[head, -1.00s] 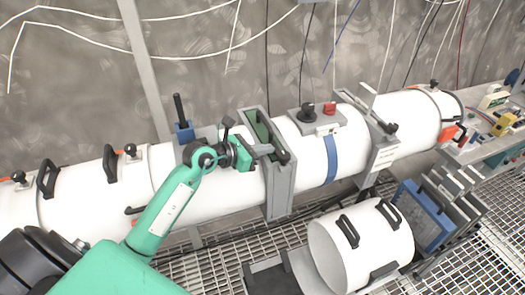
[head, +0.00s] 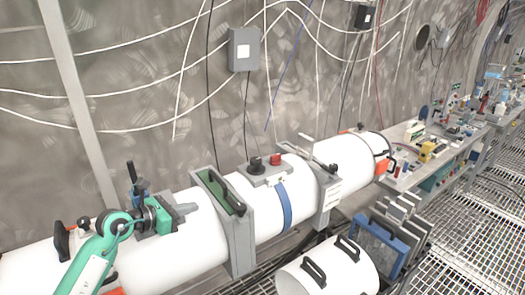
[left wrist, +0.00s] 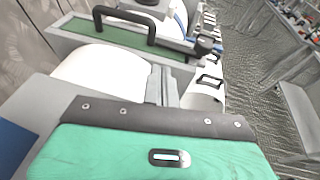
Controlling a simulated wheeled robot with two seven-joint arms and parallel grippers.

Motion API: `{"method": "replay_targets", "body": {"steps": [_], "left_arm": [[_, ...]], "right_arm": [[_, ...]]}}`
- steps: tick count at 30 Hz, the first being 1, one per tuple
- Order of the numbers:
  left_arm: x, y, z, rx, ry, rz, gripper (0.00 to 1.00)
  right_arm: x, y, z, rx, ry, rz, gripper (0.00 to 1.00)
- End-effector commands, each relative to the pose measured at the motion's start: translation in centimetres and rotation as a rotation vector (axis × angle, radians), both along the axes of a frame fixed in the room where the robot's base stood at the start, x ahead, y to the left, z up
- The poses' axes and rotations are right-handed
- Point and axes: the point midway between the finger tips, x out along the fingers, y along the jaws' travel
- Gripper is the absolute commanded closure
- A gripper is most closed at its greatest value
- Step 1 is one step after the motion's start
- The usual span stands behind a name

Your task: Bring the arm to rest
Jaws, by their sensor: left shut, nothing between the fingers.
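My left arm (head: 95,255), green with dark joints, comes in from the lower left of the head view. My left gripper (head: 190,209) is shut and empty, over the white pipe just left of the grey upright frame with a green panel and black handle (head: 233,207). In the left wrist view my gripper's green body (left wrist: 160,155) fills the bottom. The black handle (left wrist: 125,22) on the green panel shows ahead of it, apart from the gripper. My right arm and gripper are not in view.
The white pipe (head: 270,225) runs along the wall, with a blue band and a second grey frame. A cluttered bench (head: 425,160) is at the right. Grating floor lies in front.

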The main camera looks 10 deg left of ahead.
Motion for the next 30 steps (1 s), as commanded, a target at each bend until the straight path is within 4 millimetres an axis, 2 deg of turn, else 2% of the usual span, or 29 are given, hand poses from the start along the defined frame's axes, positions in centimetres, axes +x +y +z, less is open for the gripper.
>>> {"method": "replay_targets", "body": {"steps": [5,8,12,15,19,23,26,30], "left_arm": [[-0.5,-1.5,0.6,-0.107,-0.030,-0.006,1.00],[-1.4,-3.4,1.8,-0.280,-0.071,-0.006,1.00],[-3.2,-5.3,4.2,-0.646,-0.123,0.033,1.00],[-4.5,-5.2,5.5,-0.924,-0.136,0.096,1.00],[-6.0,-3.6,5.6,-1.279,-0.121,0.224,1.00],[-7.6,-1.5,3.7,-1.617,-0.069,0.403,1.00],[-9.1,-0.1,0.9,-1.855,-0.006,0.580,1.00],[-12.0,0.8,-4.7,-2.141,0.114,0.884,1.00]], "right_arm": [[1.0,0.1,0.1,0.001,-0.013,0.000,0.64],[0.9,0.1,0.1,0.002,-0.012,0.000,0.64],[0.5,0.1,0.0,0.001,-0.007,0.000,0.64],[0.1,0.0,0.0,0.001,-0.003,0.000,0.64],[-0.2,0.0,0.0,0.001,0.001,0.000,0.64],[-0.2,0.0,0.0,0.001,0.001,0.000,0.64],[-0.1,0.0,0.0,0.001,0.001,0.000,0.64],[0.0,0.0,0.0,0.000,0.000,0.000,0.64]]}}
